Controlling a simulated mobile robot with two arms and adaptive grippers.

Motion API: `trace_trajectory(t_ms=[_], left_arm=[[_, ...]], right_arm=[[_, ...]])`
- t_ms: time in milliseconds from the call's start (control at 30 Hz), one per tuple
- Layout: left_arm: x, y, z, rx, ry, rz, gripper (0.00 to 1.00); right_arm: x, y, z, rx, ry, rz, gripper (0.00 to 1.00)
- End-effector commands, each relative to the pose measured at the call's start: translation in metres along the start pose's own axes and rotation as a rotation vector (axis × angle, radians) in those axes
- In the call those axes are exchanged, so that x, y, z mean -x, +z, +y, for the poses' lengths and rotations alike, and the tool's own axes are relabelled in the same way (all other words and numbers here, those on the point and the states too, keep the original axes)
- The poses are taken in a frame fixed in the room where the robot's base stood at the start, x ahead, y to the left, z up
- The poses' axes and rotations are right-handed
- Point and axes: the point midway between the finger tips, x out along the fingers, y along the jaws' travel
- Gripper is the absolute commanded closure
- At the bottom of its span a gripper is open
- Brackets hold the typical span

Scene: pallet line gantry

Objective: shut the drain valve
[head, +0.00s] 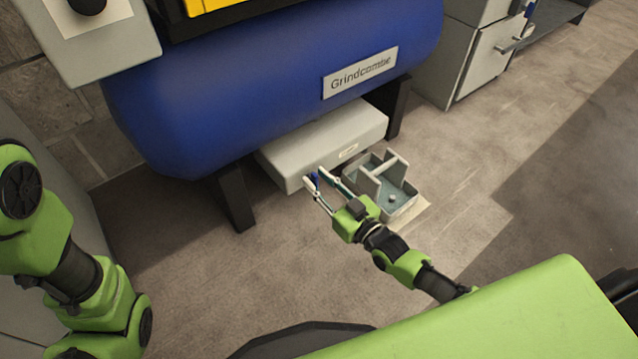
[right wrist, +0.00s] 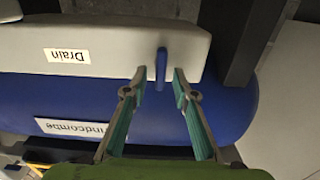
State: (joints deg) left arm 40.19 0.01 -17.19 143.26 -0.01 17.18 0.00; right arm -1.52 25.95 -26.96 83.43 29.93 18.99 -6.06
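The drain valve's blue lever (head: 314,180) is on the front of a pale grey box (head: 325,140) under the blue tank. In the right wrist view the lever (right wrist: 161,66) stands upright in the picture, near a "Drain" label (right wrist: 68,56) that appears upside down. My right gripper (head: 317,177) is open at the lever. In the right wrist view its fingertips (right wrist: 160,76) are on either side of the lever, with gaps visible on both sides. My left arm shows at the left of the head view, but its gripper is out of frame.
A grey divided tray (head: 402,207) with a small round item in it stands on the floor right beside my right gripper. The blue "Grindcombe" tank (head: 250,85) overhangs the box on dark legs (head: 233,200). A grey cabinet (head: 485,60) stands behind right. Floor in front is clear.

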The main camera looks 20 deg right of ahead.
Motion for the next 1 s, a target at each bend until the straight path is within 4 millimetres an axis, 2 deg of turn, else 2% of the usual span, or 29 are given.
trace_trajectory(t_ms=[167, 300, 800, 1000], left_arm=[[0.000, 0.000, 0.000, 0.000, 0.000, 0.000, 0.44], [0.000, 0.000, 0.000, 0.000, 0.000, 0.000, 0.44], [-0.008, 0.002, -0.002, 0.001, -0.001, 0.005, 0.44], [0.006, 0.024, -0.008, 0.007, -0.023, -0.063, 0.44]], right_arm=[[0.000, 0.000, 0.000, 0.000, 0.000, -0.001, 0.74], [0.000, 0.000, 0.000, 0.000, 0.000, -0.001, 1.00], [0.001, -0.002, -0.001, 0.073, 0.000, -0.002, 1.00], [0.001, -0.003, -0.003, 0.209, 0.000, -0.003, 1.00]])
